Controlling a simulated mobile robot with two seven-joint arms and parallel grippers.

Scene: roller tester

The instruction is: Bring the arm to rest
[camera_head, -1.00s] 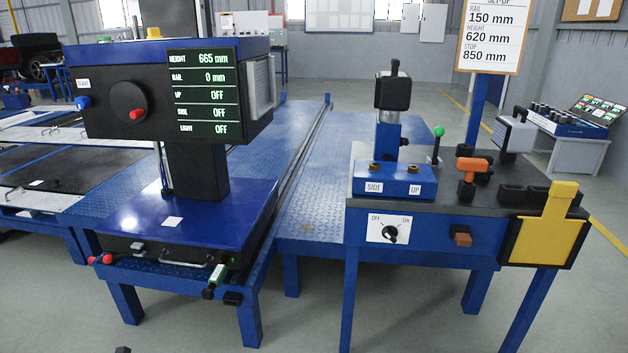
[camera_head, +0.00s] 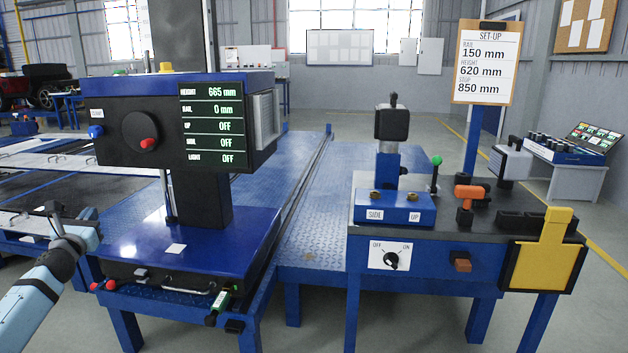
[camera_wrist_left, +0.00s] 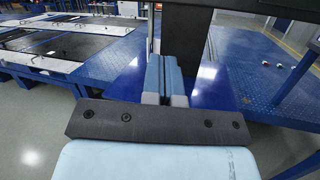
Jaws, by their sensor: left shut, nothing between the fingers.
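My left arm (camera_head: 38,290), pale blue with dark joints, reaches in from the lower left in the head view. Its left gripper (camera_head: 52,212) is at the far left, left of the blue tester unit and apart from it. In the left wrist view the two fingers of the left gripper (camera_wrist_left: 165,68) lie together, shut and empty, with the unit's blue base (camera_wrist_left: 208,85) beyond them. My right arm and gripper are out of view.
The tester unit (camera_head: 130,94) shows 665 mm height and 0 mm rail on its screen (camera_head: 213,125). A control table (camera_head: 330,240) stands right, with an orange-handled lever (camera_head: 468,193), a yellow plate (camera_head: 553,250) and a set-up board (camera_head: 487,62). Grey floor lies around.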

